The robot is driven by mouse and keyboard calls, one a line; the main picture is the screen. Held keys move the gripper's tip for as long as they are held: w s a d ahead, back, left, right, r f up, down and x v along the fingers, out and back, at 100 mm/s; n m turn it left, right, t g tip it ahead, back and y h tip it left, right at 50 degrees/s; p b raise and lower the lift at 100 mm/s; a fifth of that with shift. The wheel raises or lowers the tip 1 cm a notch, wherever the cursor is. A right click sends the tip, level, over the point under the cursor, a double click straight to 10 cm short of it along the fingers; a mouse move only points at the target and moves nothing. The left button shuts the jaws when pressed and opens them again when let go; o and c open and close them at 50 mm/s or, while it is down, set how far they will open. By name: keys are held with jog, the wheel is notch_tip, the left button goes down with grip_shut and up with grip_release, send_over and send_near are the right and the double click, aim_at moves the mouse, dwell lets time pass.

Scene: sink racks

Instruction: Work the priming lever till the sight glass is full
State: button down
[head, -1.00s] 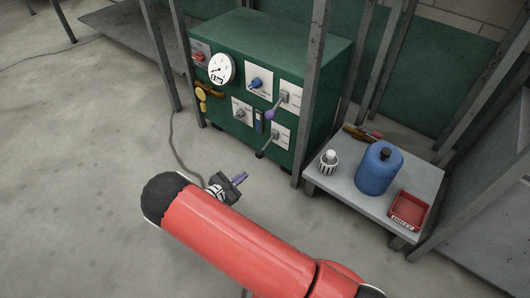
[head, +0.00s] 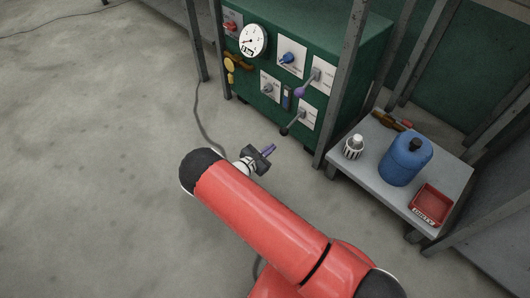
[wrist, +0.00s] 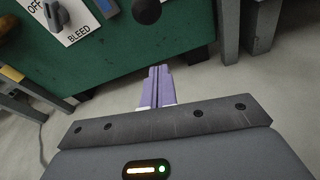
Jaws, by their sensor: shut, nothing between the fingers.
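The green cabinet (head: 262,118) carries two levers on its front: one with a purple knob (head: 299,92) and, below it, one with a black knob (head: 284,130). Their labels are too small to read. The narrow bluish sight glass (head: 287,98) is left of the levers; I cannot tell its level. My gripper (head: 269,149) is low in front of the cabinet, shut and empty, apart from the levers. In the wrist view its purple fingers (wrist: 156,87) point towards the cabinet's lower edge. A black ball (wrist: 146,11) hangs above them, beside a grey knob (wrist: 56,16) on a plate reading OFF and BLEED.
A round gauge (head: 253,40) and a blue knob (head: 288,58) are higher on the panel. Grey posts stand at the cabinet's sides. A low bench (head: 357,180) at right holds a blue jug (head: 405,162), a red tray (head: 431,205) and a striped-sided bottle (head: 354,147). Floor at left is mostly clear.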

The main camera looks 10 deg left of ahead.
aim_at(291, 125)
jog(key=shift+w+d+r, duration=1.5)
jog(key=shift+w+d, duration=0.05)
jog(key=shift+w, duration=0.05)
jog(key=shift+r, duration=0.15)
